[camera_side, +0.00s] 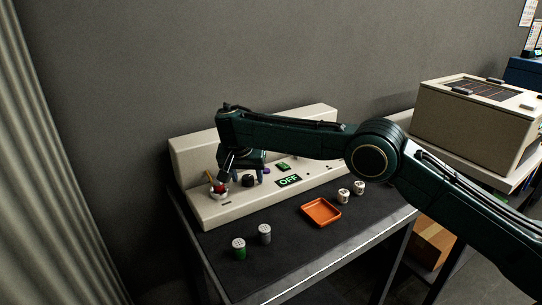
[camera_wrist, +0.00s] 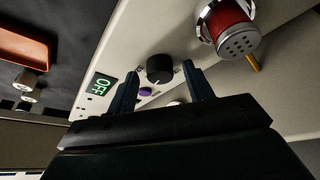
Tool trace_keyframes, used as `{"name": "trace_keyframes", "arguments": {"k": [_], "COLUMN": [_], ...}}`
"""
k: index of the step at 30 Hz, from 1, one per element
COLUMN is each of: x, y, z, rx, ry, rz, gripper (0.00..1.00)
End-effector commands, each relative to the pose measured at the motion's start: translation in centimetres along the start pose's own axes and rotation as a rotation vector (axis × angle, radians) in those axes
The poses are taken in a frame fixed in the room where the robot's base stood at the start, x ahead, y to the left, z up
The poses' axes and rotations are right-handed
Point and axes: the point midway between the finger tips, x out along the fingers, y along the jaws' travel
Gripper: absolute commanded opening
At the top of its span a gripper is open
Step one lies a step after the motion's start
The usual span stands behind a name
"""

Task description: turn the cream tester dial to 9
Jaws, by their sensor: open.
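The cream tester (camera_side: 215,208) is a long console on the dark table, also in the wrist view (camera_wrist: 135,35). Its round black dial (camera_wrist: 160,68) sits on the sloped panel, and it also shows in the side view (camera_side: 249,181). The dial's number marks are too small to read. A display beside it reads OFF (camera_wrist: 102,86), in green letters. My gripper (camera_wrist: 161,78) is open and empty. Its two fingers stand on either side of the dial in the wrist view, and I cannot tell whether they touch it.
A red-topped part (camera_wrist: 228,22) sits in a metal ring near the dial. A purple knob (camera_wrist: 146,91) is close to one finger. An orange tray (camera_side: 321,212), a green canister (camera_side: 239,249), a grey canister (camera_side: 264,234) and two pale canisters (camera_side: 343,195) stand on the table.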

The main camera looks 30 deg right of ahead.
Motion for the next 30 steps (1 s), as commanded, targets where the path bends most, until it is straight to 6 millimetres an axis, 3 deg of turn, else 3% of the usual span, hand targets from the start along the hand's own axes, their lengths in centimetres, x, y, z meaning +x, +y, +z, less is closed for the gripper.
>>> {"name": "trace_keyframes", "arguments": {"k": [14, 30], "x": [-2.9, -4.4], "y": [-0.1, -0.5], "z": [0.1, 3.8], "rx": [0.001, -0.003], "ry": [0.000, 0.000], "rz": [-0.003, -0.002], "gripper": [0.52, 0.52]}}
